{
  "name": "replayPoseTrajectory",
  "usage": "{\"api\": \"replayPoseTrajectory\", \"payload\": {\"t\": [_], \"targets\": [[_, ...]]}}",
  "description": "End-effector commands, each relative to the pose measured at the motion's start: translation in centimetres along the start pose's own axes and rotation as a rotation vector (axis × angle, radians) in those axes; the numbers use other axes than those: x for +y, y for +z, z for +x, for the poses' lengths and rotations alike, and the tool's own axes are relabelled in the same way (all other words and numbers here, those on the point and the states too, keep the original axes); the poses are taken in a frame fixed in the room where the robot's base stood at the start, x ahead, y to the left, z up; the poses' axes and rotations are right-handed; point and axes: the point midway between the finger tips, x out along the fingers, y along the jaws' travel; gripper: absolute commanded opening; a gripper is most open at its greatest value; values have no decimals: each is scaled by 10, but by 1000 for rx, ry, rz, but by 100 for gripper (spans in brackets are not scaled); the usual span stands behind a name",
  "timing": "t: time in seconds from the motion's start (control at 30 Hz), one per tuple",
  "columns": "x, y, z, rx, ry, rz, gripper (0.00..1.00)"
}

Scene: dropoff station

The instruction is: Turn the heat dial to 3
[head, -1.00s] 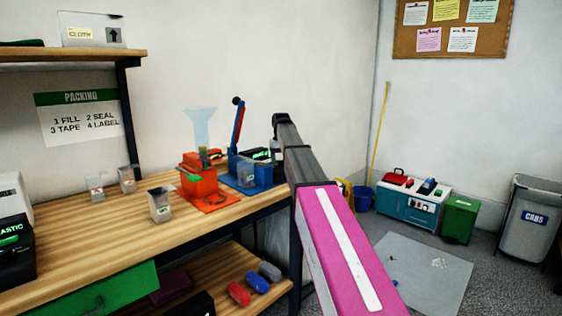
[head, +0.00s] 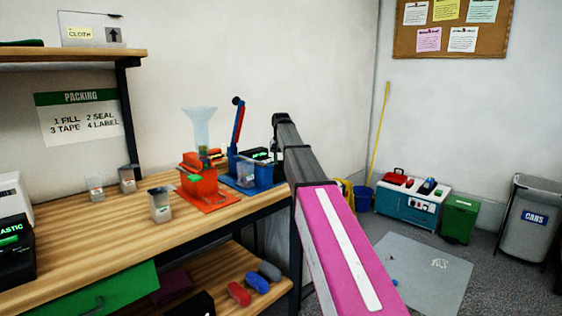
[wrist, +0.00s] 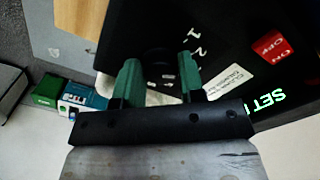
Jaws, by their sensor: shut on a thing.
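In the wrist view the heat dial (wrist: 158,58) is a dark round knob on a black panel (wrist: 222,30). The pale numerals 1 and 2 show to its right. My gripper (wrist: 157,70) has its two green fingers on either side of the knob, shut on it. The dial's pointer is too dark to read, and a numeral 3 cannot be made out. In the head view my arm hides the gripper. The blue sealing machine (head: 240,182) with a lever stands at the bench's far end, partly behind my arm.
A red ON/OFF switch (wrist: 271,46) and green SET lettering (wrist: 265,100) are on the panel. An orange funnel stand (head: 200,184) and several small cups stand on the wooden bench (head: 110,232). Floor to the right holds a grey mat (head: 420,265).

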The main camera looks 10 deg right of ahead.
Motion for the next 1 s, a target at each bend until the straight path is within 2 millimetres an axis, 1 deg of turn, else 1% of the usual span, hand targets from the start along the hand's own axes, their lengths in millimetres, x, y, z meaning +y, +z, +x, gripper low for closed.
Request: {"api": "replayPoseTrajectory", "payload": {"t": [0.1, 0.33, 0.5, 0.87, 0.9, 0.97, 1.0], "targets": [[0, 0, 0, 0, 0, 71, 13], [0, 0, 0, 0, 0, 165, 13], [0, 0, 0, 0, 0, 194, 13], [0, 0, 0, 0, 0, 198, 13], [0, 0, 0, 0, 0, 198, 40], [0, 0, 0, 0, 0, 198, 59], [0, 0, 0, 0, 0, 198, 61]]}}
